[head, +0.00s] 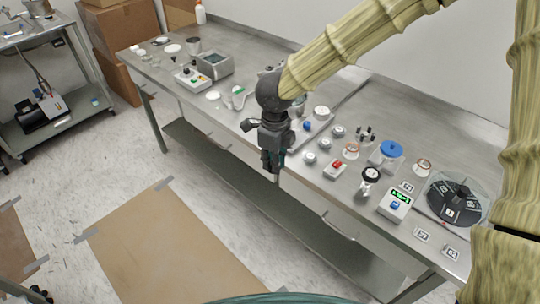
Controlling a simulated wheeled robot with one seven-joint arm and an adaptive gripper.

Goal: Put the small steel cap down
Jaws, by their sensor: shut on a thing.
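My gripper (272,168) points down at the front edge of the steel bench (225,132), near the middle of its length. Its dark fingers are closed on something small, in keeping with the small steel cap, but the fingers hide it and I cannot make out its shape. Several small round metal pieces stand on the bench to the right of the gripper, one of them near the front edge (310,158); I cannot tell whether they are caps of the same kind.
A grey box (215,65) and a control box (191,79) stand at left. Brown sheet (170,250) covers the floor.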

